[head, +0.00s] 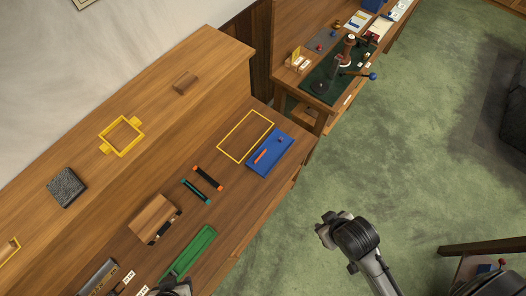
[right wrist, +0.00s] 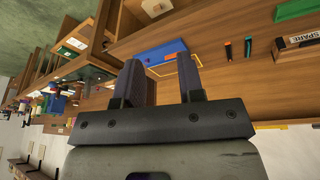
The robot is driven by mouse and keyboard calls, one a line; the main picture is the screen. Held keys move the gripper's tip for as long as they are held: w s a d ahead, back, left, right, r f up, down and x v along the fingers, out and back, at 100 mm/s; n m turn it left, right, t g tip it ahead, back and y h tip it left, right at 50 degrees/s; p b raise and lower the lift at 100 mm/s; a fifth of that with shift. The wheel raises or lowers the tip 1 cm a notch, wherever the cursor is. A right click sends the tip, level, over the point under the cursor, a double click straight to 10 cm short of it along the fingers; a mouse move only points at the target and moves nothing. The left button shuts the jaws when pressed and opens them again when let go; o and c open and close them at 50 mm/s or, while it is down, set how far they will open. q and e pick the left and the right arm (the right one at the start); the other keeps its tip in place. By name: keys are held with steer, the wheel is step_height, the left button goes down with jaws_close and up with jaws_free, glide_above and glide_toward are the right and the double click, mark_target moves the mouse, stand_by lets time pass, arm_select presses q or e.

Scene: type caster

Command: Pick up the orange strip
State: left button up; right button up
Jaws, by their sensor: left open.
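A thin orange strip (head: 261,156) lies on a blue tray (head: 265,166) at the front edge of the wooden bench, and a small part of the strip shows in the right wrist view (right wrist: 160,57). My left gripper (head: 172,288) is only partly seen at the bottom edge of the head view, beside the green tray and well away from the strip; it is open. My right gripper shows in the right wrist view (right wrist: 160,72), its fingers apart and empty, facing the bench and apart from the strip. In the head view my right arm is out over the floor.
A black bar with orange ends (head: 207,178) and one with teal ends (head: 195,192) lie left of the blue tray. A yellow outline (head: 245,136) is behind it. A green tray (head: 190,252) and wooden block (head: 154,218) are nearer.

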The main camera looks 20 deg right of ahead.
arm_select(q)
steer(key=shift+s+a+f, duration=0.1)
steer(key=shift+s+a, duration=0.4)
steer(key=shift+a, duration=0.4)
arm_select(e)
steer(key=shift+s+a+f, duration=0.1)
steer(key=shift+s+a, duration=0.1)
steer(key=shift+a, duration=0.25)
steer(key=shift+s+a, duration=0.15)
steer(key=shift+a, duration=0.3)
steer(key=shift+c, duration=0.3)
